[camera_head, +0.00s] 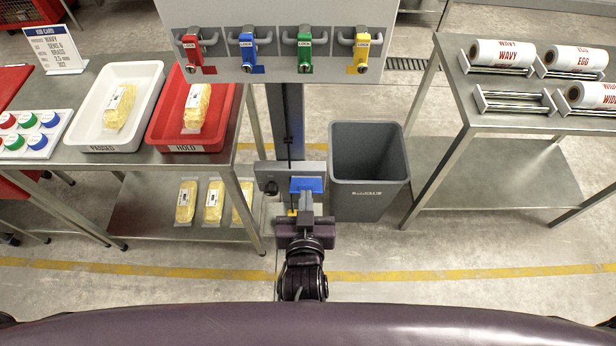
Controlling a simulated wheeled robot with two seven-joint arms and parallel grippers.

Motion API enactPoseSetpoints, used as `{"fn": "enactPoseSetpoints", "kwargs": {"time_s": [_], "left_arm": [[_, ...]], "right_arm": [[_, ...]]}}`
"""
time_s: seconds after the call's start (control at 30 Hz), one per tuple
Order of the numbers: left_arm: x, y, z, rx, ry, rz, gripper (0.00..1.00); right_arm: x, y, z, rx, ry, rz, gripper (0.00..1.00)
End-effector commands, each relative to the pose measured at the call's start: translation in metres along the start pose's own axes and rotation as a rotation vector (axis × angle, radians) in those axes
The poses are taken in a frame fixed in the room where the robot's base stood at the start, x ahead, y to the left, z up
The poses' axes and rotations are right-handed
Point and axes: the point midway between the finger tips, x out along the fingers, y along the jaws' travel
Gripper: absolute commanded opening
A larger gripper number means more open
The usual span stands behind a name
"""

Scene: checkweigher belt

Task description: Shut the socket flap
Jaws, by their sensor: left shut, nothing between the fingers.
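The socket flap (307,184) is a small blue panel on the front of a grey box (264,168) fixed to the post, low in the middle of the view. It seems to stick out from the box towards me, but its exact angle is hard to tell. My left gripper (304,206) is just in front of and below the flap, shut and empty. It hides the lower part of the flap and the socket behind it. I cannot tell whether the fingers touch the flap. My right gripper is out of view.
A grey bin (368,165) stands close to the right of the box. A steel table (140,160) with trays is at left, and a roll table (455,100) at right. A panel with coloured lockout handles (280,20) hangs above. The floor in front is clear.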

Motion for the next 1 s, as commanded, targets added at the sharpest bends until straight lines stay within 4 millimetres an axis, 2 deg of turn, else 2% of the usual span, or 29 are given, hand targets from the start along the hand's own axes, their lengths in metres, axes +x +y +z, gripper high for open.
{"fn": "enactPoseSetpoints", "kwargs": {"time_s": [0.17, 0.5, 0.7, 1.0], "left_arm": [[0.025, 0.000, -0.002, 0.002, 0.002, -0.002, 0.00], [0.098, 0.000, -0.001, 0.003, 0.001, 0.000, 0.00], [0.088, 0.000, 0.028, 0.003, -0.005, 0.001, 0.00], [0.084, 0.000, 0.040, -0.001, -0.002, 0.002, 0.00]], "right_arm": [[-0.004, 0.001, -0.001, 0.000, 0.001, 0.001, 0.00], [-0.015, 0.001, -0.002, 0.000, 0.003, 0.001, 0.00], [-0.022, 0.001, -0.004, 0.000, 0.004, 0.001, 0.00], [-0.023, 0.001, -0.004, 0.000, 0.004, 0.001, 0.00]]}}
